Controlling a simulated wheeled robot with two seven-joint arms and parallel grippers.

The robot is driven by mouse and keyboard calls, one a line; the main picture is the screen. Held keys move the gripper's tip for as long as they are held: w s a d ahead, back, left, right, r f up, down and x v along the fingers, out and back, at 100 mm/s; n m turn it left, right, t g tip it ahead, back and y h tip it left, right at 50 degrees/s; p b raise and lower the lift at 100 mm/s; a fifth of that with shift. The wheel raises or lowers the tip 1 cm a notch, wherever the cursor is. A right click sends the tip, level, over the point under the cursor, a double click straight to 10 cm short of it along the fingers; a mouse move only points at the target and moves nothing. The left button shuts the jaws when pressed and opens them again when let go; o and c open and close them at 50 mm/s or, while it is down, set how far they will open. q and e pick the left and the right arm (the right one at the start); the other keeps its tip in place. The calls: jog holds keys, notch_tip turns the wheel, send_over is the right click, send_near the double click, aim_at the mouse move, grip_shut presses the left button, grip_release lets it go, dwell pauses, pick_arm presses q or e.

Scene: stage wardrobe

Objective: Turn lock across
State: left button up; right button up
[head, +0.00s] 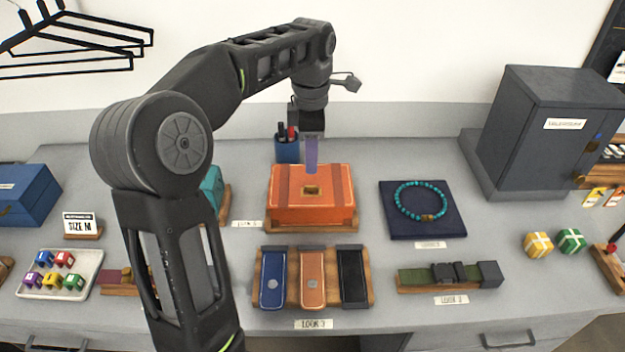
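An orange box (287,205) with darker straps sits on a wooden base in the middle of the counter. A small brass lock (311,190) with a dark centre lies on its top. My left gripper (311,168) points straight down above the box, just behind the lock in the picture. A narrow purple-grey piece shows at its lower end, seen edge-on. I cannot tell if this is the fingers or something held, nor whether it touches the box. My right gripper is not in view.
A blue pen cup (287,152) stands close behind the box. Three strap pieces on a wooden stand (312,307) lie in front. A navy pad (450,222) with a turquoise necklace is to the right, and a grey cabinet (532,140) stands beyond. My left arm hides the left-middle counter.

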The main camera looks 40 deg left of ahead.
aim_at(311, 185)
pick_arm(q)
notch_tip(311, 185, down, 5)
jog(key=b, duration=0.3)
jog(key=shift+s+b, duration=0.1)
jog(key=shift+b, duration=0.25)
jog(key=shift+f, duration=0.3)
jog(key=shift+f+p, duration=0.3)
jog(key=shift+f, duration=0.6)
jog(key=shift+c, duration=0.2)
grip_shut()
